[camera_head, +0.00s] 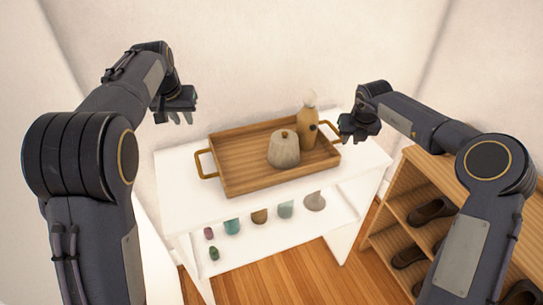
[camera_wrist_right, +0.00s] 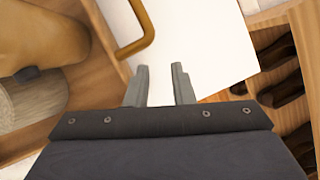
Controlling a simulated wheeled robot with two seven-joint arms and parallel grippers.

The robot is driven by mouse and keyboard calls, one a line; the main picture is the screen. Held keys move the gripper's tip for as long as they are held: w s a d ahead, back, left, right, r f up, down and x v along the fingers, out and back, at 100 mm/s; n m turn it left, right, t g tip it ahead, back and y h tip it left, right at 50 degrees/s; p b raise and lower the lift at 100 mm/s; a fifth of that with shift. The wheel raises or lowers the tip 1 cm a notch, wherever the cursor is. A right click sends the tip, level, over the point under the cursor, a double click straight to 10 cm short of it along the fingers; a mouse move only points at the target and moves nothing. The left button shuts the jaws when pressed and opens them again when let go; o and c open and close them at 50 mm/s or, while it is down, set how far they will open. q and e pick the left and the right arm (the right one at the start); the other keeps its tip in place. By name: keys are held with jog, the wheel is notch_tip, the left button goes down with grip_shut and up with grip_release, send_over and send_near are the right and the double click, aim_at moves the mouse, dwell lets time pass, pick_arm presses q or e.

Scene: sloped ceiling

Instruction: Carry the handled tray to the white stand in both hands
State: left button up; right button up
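The wooden handled tray (camera_head: 235,183) lies flat on a white shelf unit (camera_head: 180,205), with a brass-coloured handle at each end. A ribbed lidded jar (camera_head: 284,150) and a tan bottle with a pale round top (camera_head: 308,122) stand in it. My left gripper (camera_head: 181,118) is open and empty, above and behind the tray's left handle (camera_head: 206,164). My right gripper (camera_head: 345,137) is at the tray's right end. In the right wrist view its fingers (camera_wrist_right: 161,85) are apart and empty, with the right handle (camera_wrist_right: 135,47) just beyond the left finger.
Several small coloured vases (camera_head: 259,216) stand on the unit's lower shelf. A wooden shoe rack (camera_head: 400,215) with dark shoes stands close on the right. A wall is behind the unit. Bare white top shows left and right of the tray.

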jog(key=v, duration=1.2)
